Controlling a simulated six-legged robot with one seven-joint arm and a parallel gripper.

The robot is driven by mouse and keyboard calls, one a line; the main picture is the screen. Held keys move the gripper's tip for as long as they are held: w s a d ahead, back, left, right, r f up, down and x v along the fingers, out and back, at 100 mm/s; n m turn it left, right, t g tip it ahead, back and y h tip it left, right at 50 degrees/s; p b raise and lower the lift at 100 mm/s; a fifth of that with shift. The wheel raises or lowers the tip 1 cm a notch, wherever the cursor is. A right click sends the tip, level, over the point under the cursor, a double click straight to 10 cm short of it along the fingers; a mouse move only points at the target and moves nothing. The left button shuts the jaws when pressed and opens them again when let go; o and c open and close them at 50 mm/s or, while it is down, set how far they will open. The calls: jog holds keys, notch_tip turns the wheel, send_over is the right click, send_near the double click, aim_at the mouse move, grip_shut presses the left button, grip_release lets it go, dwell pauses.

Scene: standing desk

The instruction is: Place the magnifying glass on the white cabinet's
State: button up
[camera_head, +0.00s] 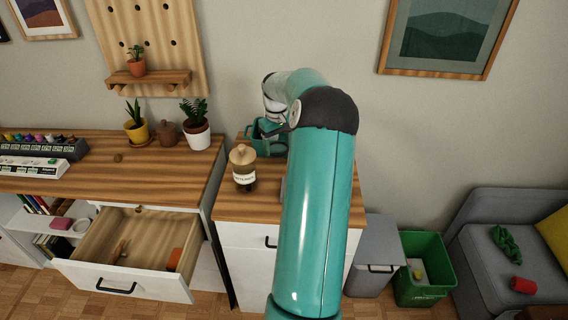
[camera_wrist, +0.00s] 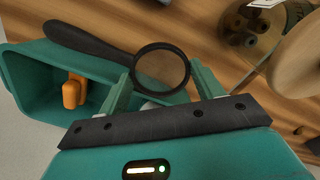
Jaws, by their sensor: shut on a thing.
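The magnifying glass (camera_wrist: 92,41) has a black handle and a round black rim around its lens. In the wrist view its lens end lies between the two teal fingers of my gripper (camera_wrist: 161,80), which is shut on it; the handle points to the upper left. I cannot make it out in the head view. The white cabinet (camera_head: 240,236) has a wooden top (camera_head: 236,207) and a dark drawer handle. In the head view my arm reaches over this top and hides part of it. My fingers are hard to tell apart there.
A jar with a wooden lid (camera_head: 243,167) stands on the top, close to my gripper in the wrist view (camera_wrist: 298,58). A teal container (camera_wrist: 30,80) with an orange thing (camera_wrist: 73,90) is beside my gripper. An open drawer (camera_head: 128,282) juts out at left.

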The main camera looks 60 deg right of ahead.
aim_at(278, 148)
notch_tip(278, 148, down, 4)
jog(key=shift+s+a+r, duration=0.15)
jog(key=shift+a+f, duration=0.15)
jog(key=shift+f, duration=0.15)
notch_tip(278, 148, down, 2)
jog(key=shift+f, duration=0.5)
jog(key=shift+f, duration=0.15)
jog(key=o, duration=1)
jog(key=shift+o, duration=0.2)
